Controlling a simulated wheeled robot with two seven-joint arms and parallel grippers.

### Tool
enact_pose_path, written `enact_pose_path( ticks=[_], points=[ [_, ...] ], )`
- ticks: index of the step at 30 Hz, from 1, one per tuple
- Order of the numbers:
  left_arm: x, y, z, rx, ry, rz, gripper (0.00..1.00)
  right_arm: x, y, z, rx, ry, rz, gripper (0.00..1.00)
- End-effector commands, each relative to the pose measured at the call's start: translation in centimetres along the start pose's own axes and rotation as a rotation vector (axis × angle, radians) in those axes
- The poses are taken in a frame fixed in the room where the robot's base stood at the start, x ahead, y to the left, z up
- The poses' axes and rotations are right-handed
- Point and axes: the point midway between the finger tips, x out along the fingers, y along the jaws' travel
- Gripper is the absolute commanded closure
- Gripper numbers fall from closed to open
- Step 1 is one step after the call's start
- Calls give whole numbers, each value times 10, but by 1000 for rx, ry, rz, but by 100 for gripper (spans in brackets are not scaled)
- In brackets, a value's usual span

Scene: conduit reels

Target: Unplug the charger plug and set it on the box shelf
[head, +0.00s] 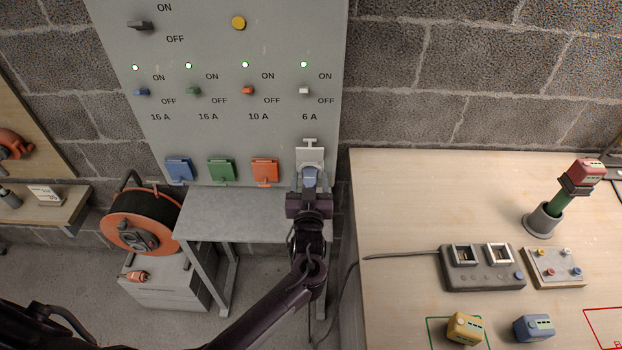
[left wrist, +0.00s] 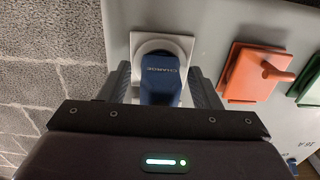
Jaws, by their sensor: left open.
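The blue charger plug (head: 309,177), marked "CHARGE", sits in a white socket (head: 311,154) under the "6 A" label on the grey panel. In the left wrist view the charger plug (left wrist: 160,82) stands between my left gripper's fingers, and the white socket plate (left wrist: 182,45) is behind it. My left gripper (head: 309,190) is open around the plug, one finger on each side; contact is not clear. A grey shelf (head: 225,213) juts out below the panel, bare on top. My right gripper is not in view.
Blue (head: 179,169), green (head: 221,170) and orange (head: 265,171) socket covers sit left of the plug. An orange cable reel (head: 140,222) stands left of the shelf. A wooden table (head: 400,200) on the right holds a power strip (head: 482,270) and small blocks.

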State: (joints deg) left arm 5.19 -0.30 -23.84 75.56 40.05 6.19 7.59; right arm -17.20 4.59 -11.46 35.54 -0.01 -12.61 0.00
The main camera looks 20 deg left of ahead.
Motion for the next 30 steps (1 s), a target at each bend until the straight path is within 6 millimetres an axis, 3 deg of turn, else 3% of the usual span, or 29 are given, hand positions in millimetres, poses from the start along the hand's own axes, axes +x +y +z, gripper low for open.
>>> enact_pose_path(
  ticks=[2, 14, 30],
  points=[
    [0, 0, 0, 0, 0, 0, 47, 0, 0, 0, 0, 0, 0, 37],
    [0, 0, 0, 1, 0, 0, 99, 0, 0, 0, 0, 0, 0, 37],
    [-17, 0, -1, 0, 0, 0, 100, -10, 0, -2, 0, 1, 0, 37]
  ],
)
